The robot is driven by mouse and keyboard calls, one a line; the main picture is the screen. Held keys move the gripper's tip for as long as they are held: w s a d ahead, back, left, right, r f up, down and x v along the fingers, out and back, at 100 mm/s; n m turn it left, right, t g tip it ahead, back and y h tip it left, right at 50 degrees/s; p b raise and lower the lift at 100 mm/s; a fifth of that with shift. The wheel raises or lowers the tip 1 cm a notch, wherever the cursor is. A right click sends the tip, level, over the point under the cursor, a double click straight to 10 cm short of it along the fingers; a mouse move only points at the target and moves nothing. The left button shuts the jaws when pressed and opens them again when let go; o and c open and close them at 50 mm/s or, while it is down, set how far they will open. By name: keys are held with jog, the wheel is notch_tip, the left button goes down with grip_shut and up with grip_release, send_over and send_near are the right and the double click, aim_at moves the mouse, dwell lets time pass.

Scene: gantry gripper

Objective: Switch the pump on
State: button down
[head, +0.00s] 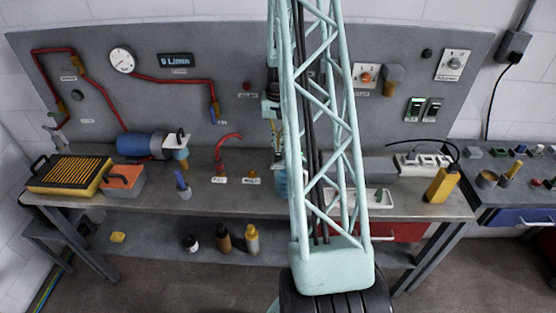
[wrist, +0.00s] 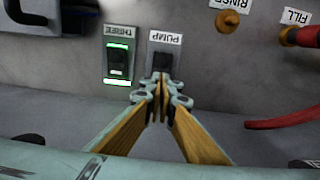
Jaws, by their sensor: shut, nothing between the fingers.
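The pump switch (wrist: 161,64) is a dark rocker on a grey plate under a PUMP label, in the wrist view, and shows no light. My gripper (wrist: 162,84) is shut and empty, its tips overlapping the lower end of this switch in the picture. I cannot tell whether they touch it. In the head view my lattice arm hides the switch and most of the gripper. A blue motor-like cylinder (head: 141,145) lies at the left of the bench. The flow display (head: 175,60) reads 0 L/min.
A green-lit switch (wrist: 117,62) sits just left of the pump switch. A brass RINSE knob (wrist: 228,20) and red FILL valve (wrist: 300,37) lie to the right, with a red handle (wrist: 283,121) nearer. Two more switches (head: 424,109) are on the back panel.

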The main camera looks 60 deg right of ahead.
jog(key=shift+f+b, duration=0.65)
jog(key=shift+f, duration=0.5)
dwell(1.4)
jog(key=shift+r, duration=0.1)
jog(key=shift+r+p, duration=1.25)
jog(key=shift+r, duration=2.2)
